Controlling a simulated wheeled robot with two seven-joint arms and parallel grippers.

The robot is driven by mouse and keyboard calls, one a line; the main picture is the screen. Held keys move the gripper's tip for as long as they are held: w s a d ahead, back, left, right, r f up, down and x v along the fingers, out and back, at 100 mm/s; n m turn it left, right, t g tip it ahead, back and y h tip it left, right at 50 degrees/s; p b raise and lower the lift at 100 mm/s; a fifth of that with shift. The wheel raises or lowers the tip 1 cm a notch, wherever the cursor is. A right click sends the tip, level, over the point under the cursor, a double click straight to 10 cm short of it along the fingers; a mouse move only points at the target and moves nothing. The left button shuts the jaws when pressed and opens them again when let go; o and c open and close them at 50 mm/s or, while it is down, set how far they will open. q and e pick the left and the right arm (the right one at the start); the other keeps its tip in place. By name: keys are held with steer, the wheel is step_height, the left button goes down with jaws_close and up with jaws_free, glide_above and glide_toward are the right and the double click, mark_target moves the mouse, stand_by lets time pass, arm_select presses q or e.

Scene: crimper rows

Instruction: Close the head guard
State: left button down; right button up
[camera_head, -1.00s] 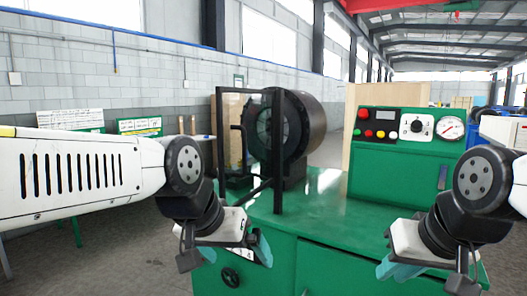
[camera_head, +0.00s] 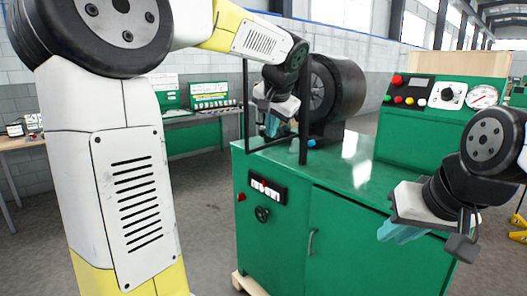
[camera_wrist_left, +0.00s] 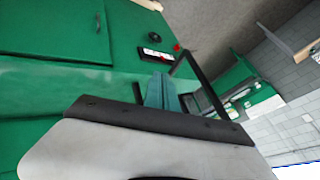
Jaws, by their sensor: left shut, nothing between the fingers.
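The head guard (camera_head: 304,115) is a thin black upright frame at the left end of the green machine, in front of the round dark crimper head (camera_head: 340,88). It stands out toward the left and looks open. My left gripper (camera_head: 272,126) is shut and empty, with its teal fingers at the frame between its two posts; I cannot tell whether they touch. In the left wrist view, the shut teal fingers (camera_wrist_left: 161,90) point at the machine, beside a black guard bar (camera_wrist_left: 186,68). My right gripper (camera_head: 401,233) hangs at the machine's right front; its finger gap is unclear.
A control panel (camera_head: 440,95) with buttons and a gauge stands at the back right. A workbench (camera_head: 180,115) stands behind at the left by the wall.

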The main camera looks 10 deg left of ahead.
mark_target(258, 145)
arm_select(q)
steer(key=x, duration=0.3)
steer(key=a+x, duration=0.1)
steer(key=x, duration=0.3)
steer(key=w+a+r+x, duration=0.1)
steer(key=x, duration=0.3)
steer(key=shift+a+f, duration=0.1)
steer(key=shift+a, duration=0.1)
steer(key=shift+w+a, duration=0.35)
steer(key=shift+a, duration=0.05)
